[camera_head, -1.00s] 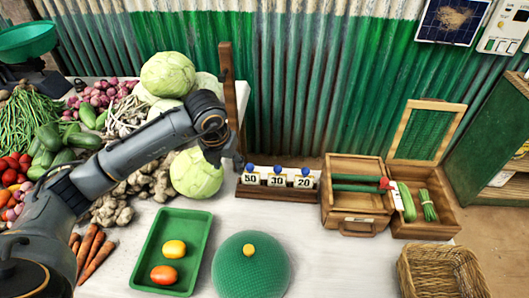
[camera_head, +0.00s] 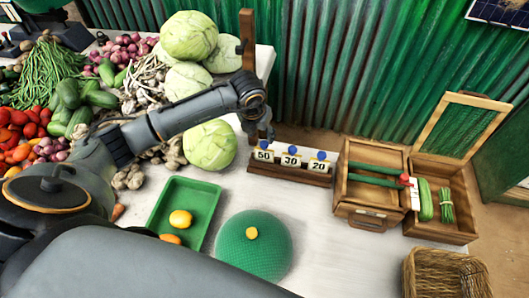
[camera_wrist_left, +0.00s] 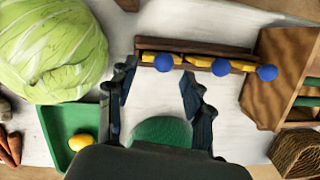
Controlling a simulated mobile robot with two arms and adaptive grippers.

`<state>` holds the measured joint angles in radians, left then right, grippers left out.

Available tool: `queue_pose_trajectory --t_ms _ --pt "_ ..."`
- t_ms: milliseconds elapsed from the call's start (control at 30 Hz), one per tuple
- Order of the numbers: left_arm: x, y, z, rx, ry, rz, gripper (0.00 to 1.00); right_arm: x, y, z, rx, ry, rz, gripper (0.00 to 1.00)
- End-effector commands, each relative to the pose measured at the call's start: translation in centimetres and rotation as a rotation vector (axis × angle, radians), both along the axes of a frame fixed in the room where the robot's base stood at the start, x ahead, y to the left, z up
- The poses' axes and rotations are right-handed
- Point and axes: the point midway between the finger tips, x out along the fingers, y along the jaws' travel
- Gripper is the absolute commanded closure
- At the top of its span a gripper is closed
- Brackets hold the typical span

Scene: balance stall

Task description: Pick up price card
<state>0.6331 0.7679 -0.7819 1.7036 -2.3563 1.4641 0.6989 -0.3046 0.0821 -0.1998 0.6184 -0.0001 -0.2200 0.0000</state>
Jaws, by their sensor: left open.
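Three white price cards stand in a row in a dark wooden rack (camera_head: 290,175): the 50 card (camera_head: 263,156), the 30 card (camera_head: 291,161) and the 20 card (camera_head: 319,166). Each has a blue knob on top. My left gripper (camera_head: 264,134) is just above the 50 card in the head view. In the left wrist view my left gripper (camera_wrist_left: 158,76) is open and empty, its fingertips either side of the leftmost blue knob (camera_wrist_left: 163,62). Whether it touches that card I cannot tell. My right gripper is not in view.
A cabbage (camera_head: 210,146) and a wooden post (camera_head: 247,40) stand near the rack's left. A wooden box (camera_head: 362,212) stands right, a wicker basket (camera_head: 440,270) lower right.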

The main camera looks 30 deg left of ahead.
Motion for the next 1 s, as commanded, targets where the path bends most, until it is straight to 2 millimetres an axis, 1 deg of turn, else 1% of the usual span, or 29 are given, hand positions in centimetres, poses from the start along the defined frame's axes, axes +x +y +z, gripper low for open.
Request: queue_pose_trajectory --t_ms 167,333,400,500,600,800,967,1000 --pt "0.2 -0.1 -1.0 0.000 0.003 0.000 0.49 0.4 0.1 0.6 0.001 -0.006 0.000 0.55" --pt "0.7 -0.7 -3.2 0.000 0.005 0.000 0.49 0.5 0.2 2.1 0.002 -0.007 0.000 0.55" --pt "1.0 -0.7 -4.3 0.000 0.004 0.001 0.49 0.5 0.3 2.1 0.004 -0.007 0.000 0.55" --pt "1.3 -0.6 -5.2 0.001 0.002 0.000 0.49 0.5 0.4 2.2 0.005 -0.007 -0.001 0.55" --pt "1.4 -0.6 -5.6 0.001 0.001 0.000 0.49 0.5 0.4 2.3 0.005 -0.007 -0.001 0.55" --pt "1.4 -0.6 -5.6 0.001 0.000 -0.001 0.49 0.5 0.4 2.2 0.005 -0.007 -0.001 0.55" --pt "1.4 -0.6 -5.6 0.001 0.000 -0.001 0.81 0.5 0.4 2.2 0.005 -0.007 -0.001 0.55" --pt "1.4 -0.6 -5.6 0.001 0.000 -0.001 0.90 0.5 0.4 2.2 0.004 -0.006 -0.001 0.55"
